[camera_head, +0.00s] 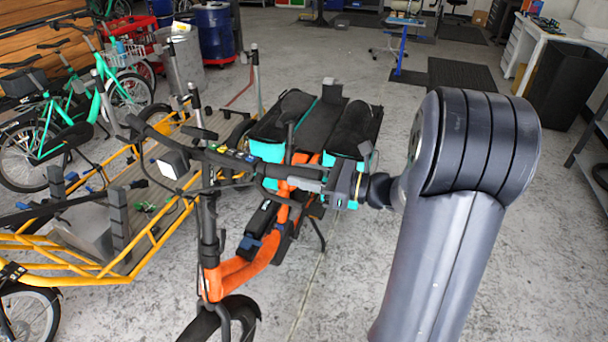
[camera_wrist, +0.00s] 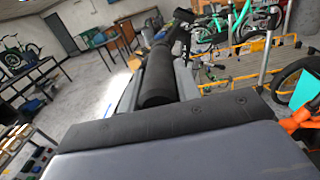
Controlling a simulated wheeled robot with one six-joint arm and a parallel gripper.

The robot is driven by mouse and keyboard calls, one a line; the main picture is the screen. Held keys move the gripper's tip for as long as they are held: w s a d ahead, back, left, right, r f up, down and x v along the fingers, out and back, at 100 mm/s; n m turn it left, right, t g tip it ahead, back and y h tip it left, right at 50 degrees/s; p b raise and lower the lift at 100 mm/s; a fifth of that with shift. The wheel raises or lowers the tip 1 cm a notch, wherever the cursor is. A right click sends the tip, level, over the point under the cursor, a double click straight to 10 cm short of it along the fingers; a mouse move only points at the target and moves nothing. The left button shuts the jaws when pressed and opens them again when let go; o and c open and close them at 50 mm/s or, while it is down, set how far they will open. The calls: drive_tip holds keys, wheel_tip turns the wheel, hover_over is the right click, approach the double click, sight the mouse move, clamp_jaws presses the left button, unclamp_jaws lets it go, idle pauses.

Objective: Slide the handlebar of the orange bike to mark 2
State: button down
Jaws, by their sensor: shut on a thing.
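The orange bike (camera_head: 240,272) stands in the middle of the head view, its front wheel at the bottom edge. Its dark handlebar (camera_head: 222,158) sits on a black upright stem (camera_head: 208,232) and runs left to right. My gripper (camera_head: 308,181) is shut on the handlebar's right end, reaching in from the right. In the wrist view a dark cylindrical grip (camera_wrist: 157,82) lies between the jaws, pointing away. A bit of orange frame (camera_wrist: 301,119) shows at the right edge there. I cannot make out any numbered marks on the stem.
A yellow cargo bike (camera_head: 130,262) stands close on the left, with green bikes (camera_head: 75,125) behind it. The orange bike's rear carries dark and turquoise pads (camera_head: 267,150). Grey floor (camera_head: 345,285) is open to the right, around my arm.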

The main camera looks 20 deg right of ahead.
drive_tip(key=f+b, duration=0.1)
drive_tip(key=s+f+b, duration=0.1)
drive_tip(key=f, duration=0.1)
drive_tip(key=a+f+b, duration=0.1)
drive_tip(key=f, duration=0.1)
drive_tip(key=shift+s+f, duration=0.1)
drive_tip(key=shift+s, duration=0.05)
drive_tip(key=c, duration=1)
unclamp_jaws()
drive_tip(key=shift+c, duration=0.2)
drive_tip(key=shift+d, duration=0.1)
drive_tip(key=b+v, duration=0.1)
drive_tip(key=v, duration=0.9)
drive_tip(key=shift+s+d+b, duration=0.2)
drive_tip(key=shift+s+b, duration=0.05)
drive_tip(key=shift+b, duration=0.1)
drive_tip(key=shift+w+a, duration=0.1)
